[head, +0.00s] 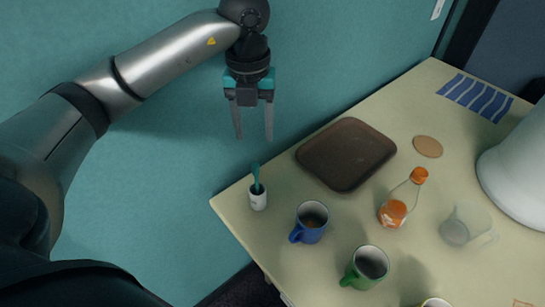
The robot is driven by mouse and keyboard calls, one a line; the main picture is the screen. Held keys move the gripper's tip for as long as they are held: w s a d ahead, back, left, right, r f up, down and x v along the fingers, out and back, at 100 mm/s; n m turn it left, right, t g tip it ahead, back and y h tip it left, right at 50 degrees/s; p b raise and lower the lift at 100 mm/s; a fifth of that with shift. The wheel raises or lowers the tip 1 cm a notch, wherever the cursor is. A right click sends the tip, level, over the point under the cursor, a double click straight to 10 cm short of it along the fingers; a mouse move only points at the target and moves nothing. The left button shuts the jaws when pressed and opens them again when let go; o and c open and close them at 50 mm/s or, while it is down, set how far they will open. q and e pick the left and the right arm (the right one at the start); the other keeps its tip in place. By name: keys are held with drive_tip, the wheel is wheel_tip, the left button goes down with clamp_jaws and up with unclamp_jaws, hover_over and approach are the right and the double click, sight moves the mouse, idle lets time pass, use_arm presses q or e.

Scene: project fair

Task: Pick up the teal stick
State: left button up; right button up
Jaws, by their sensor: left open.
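The teal stick (256,174) stands in a small white cup (258,199) near the table's left corner. Its upper part sticks out of the cup and leans slightly left; its lower end is hidden inside. My left gripper (254,136) is open and empty, fingers pointing down. In the picture it is above the stick, apart from it. My right gripper is not in view.
A brown tray (347,153) lies right of the cup on the pale table (330,262). A blue mug (311,222), a green mug (367,268), an orange-capped bottle (402,200), a clear cup (465,226) and a round coaster (428,146) stand further right. A teal wall is behind.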

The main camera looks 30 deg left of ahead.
use_arm(q)
drive_tip(key=b, duration=0.7)
approach(256, 175)
drive_tip(key=f, duration=0.5)
drive_tip(key=shift+w+a+f, duration=0.1)
drive_tip(key=shift+w+a, duration=0.1)
drive_tip(key=shift+w, duration=0.15)
wheel_tip(256, 175, down, 6)
drive_tip(key=b, duration=0.5)
drive_tip(key=shift+f, duration=0.1)
clamp_jaws()
